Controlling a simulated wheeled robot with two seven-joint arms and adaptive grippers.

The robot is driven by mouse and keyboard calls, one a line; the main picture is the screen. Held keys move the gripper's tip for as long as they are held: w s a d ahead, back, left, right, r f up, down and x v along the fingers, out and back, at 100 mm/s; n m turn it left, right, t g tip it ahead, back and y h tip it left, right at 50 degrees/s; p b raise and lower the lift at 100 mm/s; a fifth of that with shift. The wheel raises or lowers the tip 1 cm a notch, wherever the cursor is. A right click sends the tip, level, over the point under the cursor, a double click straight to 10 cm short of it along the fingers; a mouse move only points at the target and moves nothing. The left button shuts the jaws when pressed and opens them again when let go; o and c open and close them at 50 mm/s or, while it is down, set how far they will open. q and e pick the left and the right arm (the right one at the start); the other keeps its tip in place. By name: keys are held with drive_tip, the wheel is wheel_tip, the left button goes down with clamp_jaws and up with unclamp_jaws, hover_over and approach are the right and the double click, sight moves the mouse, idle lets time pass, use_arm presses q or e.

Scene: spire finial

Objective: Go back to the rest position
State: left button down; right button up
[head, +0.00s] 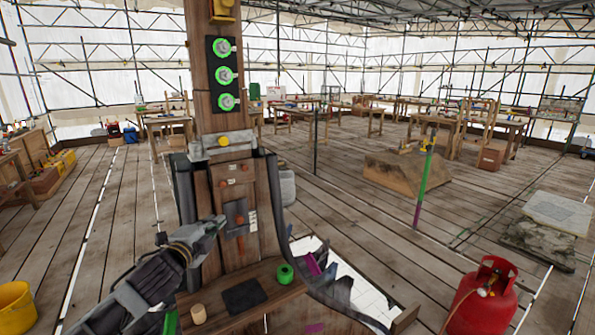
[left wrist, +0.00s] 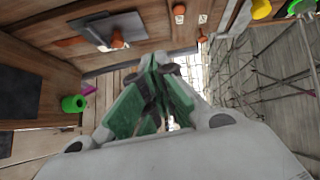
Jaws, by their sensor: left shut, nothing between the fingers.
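My left gripper (head: 214,226) is in front of the wooden spire post (head: 240,195), near its lower panel. Its green-padded fingers show in the left wrist view (left wrist: 155,85), shut with nothing between them. Beside the fingertips in the head view is a dark grey plate (head: 236,213) with an orange knob (head: 240,221). I cannot tell whether the fingers touch it. A green ring (head: 285,274) sits on the wooden ledge below, with a dark pad (head: 244,295) and a tan wooden cylinder (head: 198,314). My right gripper is not in view.
Green round fittings (head: 226,75) are mounted on a black board higher on the post. A red gas cylinder (head: 482,300) stands at the lower right, and a yellow bucket (head: 15,305) at the lower left. Workbenches (head: 310,115) stand far back. Open plank floor lies on both sides.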

use_arm(q)
drive_tip(key=s+d+f+n+g+y, duration=0.1)
drive_tip(key=s+f+n+g, duration=0.2)
drive_tip(key=s+f+n, duration=0.5)
drive_tip(key=s+d+f+n+g+y, duration=0.1)
drive_tip(key=s+f+g, duration=0.3)
drive_tip(key=f, duration=0.8)
drive_tip(key=s+f+n+g, duration=0.35)
drive_tip(key=s+f, duration=0.25)
drive_tip(key=s, duration=0.4)
drive_tip(key=s+f+n+g, duration=0.35)
drive_tip(key=s+f, duration=0.25)
drive_tip(key=s, duration=0.4)
wheel_tip(320, 180, down, 32)
drive_tip(key=s, duration=0.2)
drive_tip(key=s+a+f+g, duration=0.1)
drive_tip(key=s+a+f, duration=0.1)
drive_tip(key=s+f, duration=0.8)
drive_tip(key=s+a+f, duration=0.3)
drive_tip(key=s+f, duration=0.7)
drive_tip(key=s, duration=0.2)
drive_tip(key=shift+s+a+f+g+y, duration=0.2)
drive_tip(key=shift+a+g+y, duration=0.1)
drive_tip(key=shift+g+y, duration=0.1)
